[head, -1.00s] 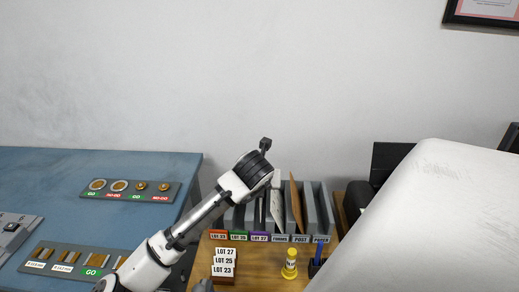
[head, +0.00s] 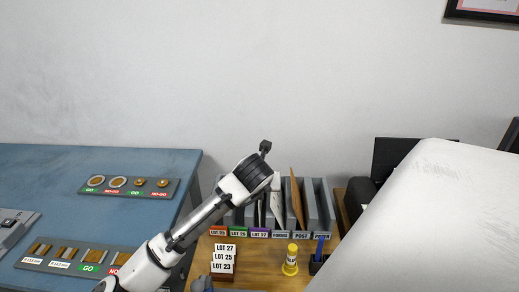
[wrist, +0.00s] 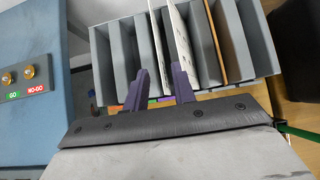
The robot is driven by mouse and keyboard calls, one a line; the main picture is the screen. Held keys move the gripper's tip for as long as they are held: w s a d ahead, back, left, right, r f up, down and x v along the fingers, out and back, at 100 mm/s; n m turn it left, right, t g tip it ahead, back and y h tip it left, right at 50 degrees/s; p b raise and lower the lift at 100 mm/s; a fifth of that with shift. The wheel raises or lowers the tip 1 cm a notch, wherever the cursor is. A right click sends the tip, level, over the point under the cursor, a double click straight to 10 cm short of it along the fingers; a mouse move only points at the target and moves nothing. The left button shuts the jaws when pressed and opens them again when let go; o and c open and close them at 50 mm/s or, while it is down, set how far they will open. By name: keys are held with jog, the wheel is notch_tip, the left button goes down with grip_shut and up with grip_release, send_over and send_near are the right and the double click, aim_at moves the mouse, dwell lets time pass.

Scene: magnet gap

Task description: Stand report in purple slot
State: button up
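The grey slotted rack (head: 312,205) stands against the wall, with red, green and purple labels, then white ones. The purple label (head: 260,233) marks the third slot from the left. In the wrist view, my gripper (wrist: 162,70) is open over the rack, its two purple fingers apart. A white sheet, seemingly the report (wrist: 157,45), stands between the fingers, above the purple label (wrist: 166,99), with gaps visible on both sides. A second white sheet (wrist: 181,38) stands just right of it, beside the right finger. The sheets' lower edges are hidden.
A brown board (head: 296,200) stands in a slot farther right. A blue bench (head: 90,215) with gauges lies left. A large white surface blocks the right.

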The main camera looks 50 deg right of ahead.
jog(key=b+v, duration=0.2)
jog(key=v, duration=1.1)
jog(key=shift+a+r, duration=0.25)
jog(key=shift+r, duration=0.1)
jog(key=shift+s, duration=0.1)
